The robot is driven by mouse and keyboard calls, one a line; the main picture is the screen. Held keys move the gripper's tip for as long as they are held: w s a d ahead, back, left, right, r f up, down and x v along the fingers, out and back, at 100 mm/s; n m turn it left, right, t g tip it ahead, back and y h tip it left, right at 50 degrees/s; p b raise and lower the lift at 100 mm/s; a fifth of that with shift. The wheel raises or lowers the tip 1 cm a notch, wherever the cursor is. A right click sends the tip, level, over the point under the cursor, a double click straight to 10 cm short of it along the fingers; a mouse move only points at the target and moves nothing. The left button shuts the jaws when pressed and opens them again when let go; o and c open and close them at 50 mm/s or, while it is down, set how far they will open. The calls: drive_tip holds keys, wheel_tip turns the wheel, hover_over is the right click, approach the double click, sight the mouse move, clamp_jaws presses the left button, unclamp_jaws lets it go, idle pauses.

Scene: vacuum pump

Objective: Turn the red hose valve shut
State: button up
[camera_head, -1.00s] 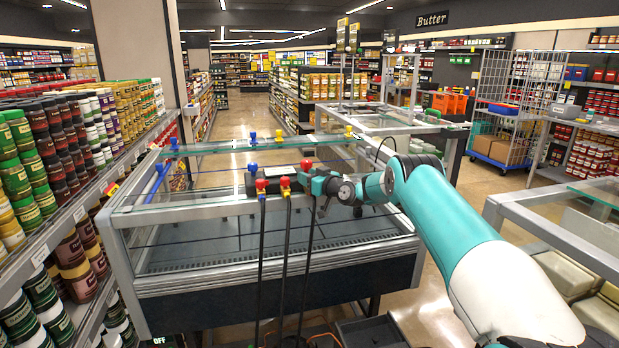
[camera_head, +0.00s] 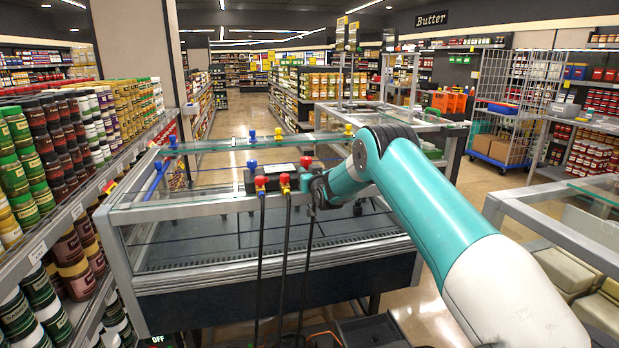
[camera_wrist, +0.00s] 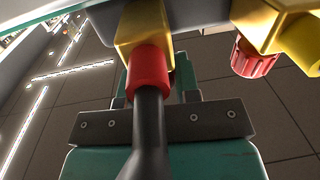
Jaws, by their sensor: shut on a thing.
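The pump manifold (camera_head: 280,175), a dark bar with red-capped fittings and black hoses, sits at the front rail of the glass-topped case. My gripper (camera_head: 312,187) is at its right end, at the rightmost hose fitting. In the wrist view, the red hose valve (camera_wrist: 148,68) shows as a brass block with a red collar and a black hose (camera_wrist: 150,135) running down. It stands in front of my gripper body, between its teal parts. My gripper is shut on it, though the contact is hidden. Another brass fitting with a ribbed red knob (camera_wrist: 256,58) is to the right.
Two neighbouring red-topped hose fittings, one (camera_head: 261,184) and another (camera_head: 285,181), stand close to the left. Blue and yellow knobs line the far glass rail (camera_head: 260,143). Stocked shelves (camera_head: 75,170) rise at left. Another case (camera_head: 560,225) is at right. A tiled aisle lies beyond.

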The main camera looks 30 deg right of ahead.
drive_tip(key=m+h+b, duration=0.1)
drive_tip(key=b, duration=0.1)
drive_tip(key=m+g+h+b, duration=0.1)
drive_tip(key=h+b, duration=0.1)
drive_tip(key=f+m+h+b, duration=0.1)
drive_tip(key=h+b, duration=0.1)
drive_tip(key=shift+w+a+m+g, duration=0.1)
drive_tip(key=shift+a+m+g, duration=0.2)
drive_tip(key=shift+g, duration=0.1)
drive_tip(key=m+g+h+b, duration=0.1)
drive_tip(key=b, duration=0.1)
drive_tip(key=m+g+h+b, duration=0.1)
drive_tip(key=h+b, duration=0.1)
drive_tip(key=shift+d+r, duration=0.2)
drive_tip(key=shift+r, duration=0.1)
drive_tip(key=shift+r+m+g+h+b, duration=0.1)
drive_tip(key=shift+m+g+h+b, duration=0.5)
drive_tip(key=shift+m+b, duration=0.1)
drive_tip(key=shift+d+r+g, duration=0.1)
drive_tip(key=shift+g, duration=0.2)
drive_tip(key=o, duration=0.9)
drive_tip(key=shift+d, duration=0.1)
drive_tip(key=shift+o, duration=0.2)
